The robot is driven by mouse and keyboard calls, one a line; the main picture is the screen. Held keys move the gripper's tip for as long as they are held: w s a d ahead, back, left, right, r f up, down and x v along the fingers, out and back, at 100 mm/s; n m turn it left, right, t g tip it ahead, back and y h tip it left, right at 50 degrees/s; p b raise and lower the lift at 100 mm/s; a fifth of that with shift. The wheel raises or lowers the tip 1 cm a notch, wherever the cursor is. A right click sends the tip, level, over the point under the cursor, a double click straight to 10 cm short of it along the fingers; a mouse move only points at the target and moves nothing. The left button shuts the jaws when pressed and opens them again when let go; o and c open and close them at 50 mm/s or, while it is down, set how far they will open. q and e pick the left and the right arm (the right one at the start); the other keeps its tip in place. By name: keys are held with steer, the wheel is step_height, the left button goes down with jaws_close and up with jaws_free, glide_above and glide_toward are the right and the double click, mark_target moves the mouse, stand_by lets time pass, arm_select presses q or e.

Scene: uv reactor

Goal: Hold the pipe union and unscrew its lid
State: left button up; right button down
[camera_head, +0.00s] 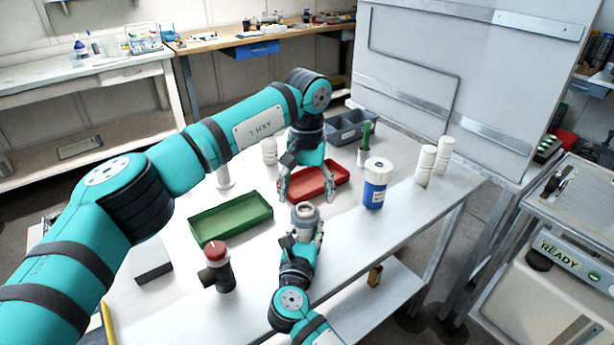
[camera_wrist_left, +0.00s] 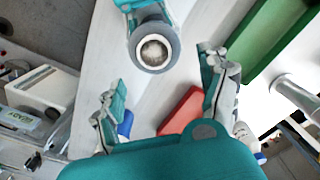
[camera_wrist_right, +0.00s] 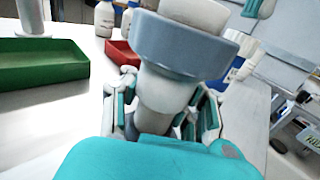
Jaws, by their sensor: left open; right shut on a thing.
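The pipe union (camera_head: 306,212) is a cream pipe with a wide grey collar, held roughly upright above the table's front part. My right gripper (camera_head: 301,240) is shut on its lower pipe, below the collar. In the right wrist view the grey collar (camera_wrist_right: 180,45) fills the top centre, with a cream end above it. My left gripper (camera_head: 307,192) is open and empty, pointing down just behind and above the union. In the left wrist view the union (camera_wrist_left: 153,50) shows end-on, its round opening facing the camera, between and beyond the spread fingers, apart from them.
A green tray (camera_head: 231,219) lies left and a red tray (camera_head: 318,183) lies behind my left gripper. A red-capped dark fitting (camera_head: 217,268) stands front left. A blue-and-white jar (camera_head: 375,184) and white bottles (camera_head: 426,165) stand right.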

mark_target(305, 232)
arm_select(q)
steer(key=shift+f, duration=1.7)
